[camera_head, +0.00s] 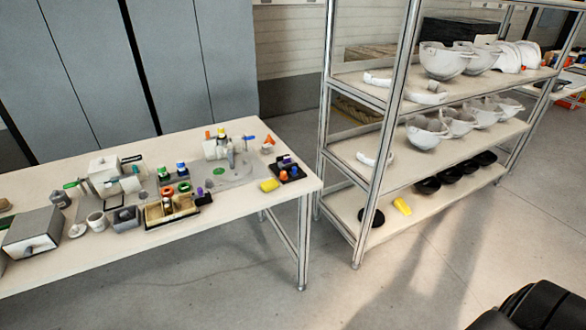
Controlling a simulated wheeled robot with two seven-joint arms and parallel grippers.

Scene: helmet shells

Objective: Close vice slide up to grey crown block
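A small grey fixture (216,149) with a yellow-topped part and a blue-ended rod stands on a grey base plate (240,172) near the table's right end. It may be the vice, but it is too small to tell its slide from the grey crown block or see any gap between them. Neither gripper shows in the head view.
A metal shelf (361,215) with white helmet shells (443,60) stands at right. The floor in front is clear.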

